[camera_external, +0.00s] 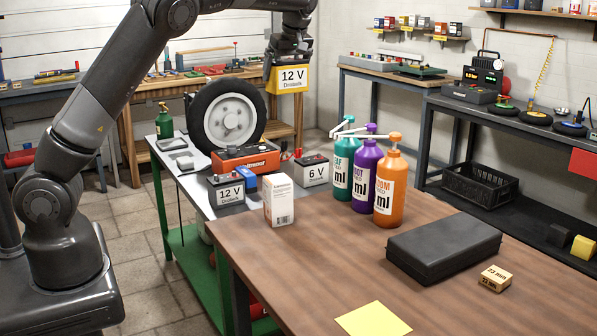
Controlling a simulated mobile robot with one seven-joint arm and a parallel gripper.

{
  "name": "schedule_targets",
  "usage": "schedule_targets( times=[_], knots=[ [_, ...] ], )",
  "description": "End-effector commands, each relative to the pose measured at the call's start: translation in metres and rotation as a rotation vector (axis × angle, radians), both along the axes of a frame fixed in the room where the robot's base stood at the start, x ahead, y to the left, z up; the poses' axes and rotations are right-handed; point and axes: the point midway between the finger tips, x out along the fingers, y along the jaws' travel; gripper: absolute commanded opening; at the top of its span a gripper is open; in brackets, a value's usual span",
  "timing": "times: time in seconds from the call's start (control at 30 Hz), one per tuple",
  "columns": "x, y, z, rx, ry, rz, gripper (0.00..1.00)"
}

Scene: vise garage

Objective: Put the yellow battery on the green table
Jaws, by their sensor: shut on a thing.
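My gripper (288,57) is shut on the yellow battery (290,87), which has a white "12 V" label. It holds the battery upright in the air, to the right of the wheel in the picture. The green table (188,191) has a grey top and a green frame with a lower shelf. It stands left of centre, and the battery appears above and beyond its back right part. How far the battery is from the table top is hard to tell from this one view.
On the green table are a wheel (228,115), an orange charger (245,157), dark batteries marked 12 V (230,192) and 6 V (314,171), and a green bottle (164,123). The brown table (330,265) in front holds pump bottles (366,180), a white box (279,200) and a black case (443,247).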

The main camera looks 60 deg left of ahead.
Motion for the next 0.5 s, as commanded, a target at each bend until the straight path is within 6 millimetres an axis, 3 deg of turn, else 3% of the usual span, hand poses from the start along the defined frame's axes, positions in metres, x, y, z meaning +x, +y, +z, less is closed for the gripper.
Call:
schedule_targets(
  times=[0.27,0.37,0.5],
  knots=[
    [-0.001,-0.003,-0.041,-0.001,0.003,-0.004,0.37],
    [-0.001,-0.003,-0.062,0.0,0.003,-0.005,0.37],
    [-0.001,-0.002,-0.106,-0.001,0.005,-0.004,0.37]
  ],
)
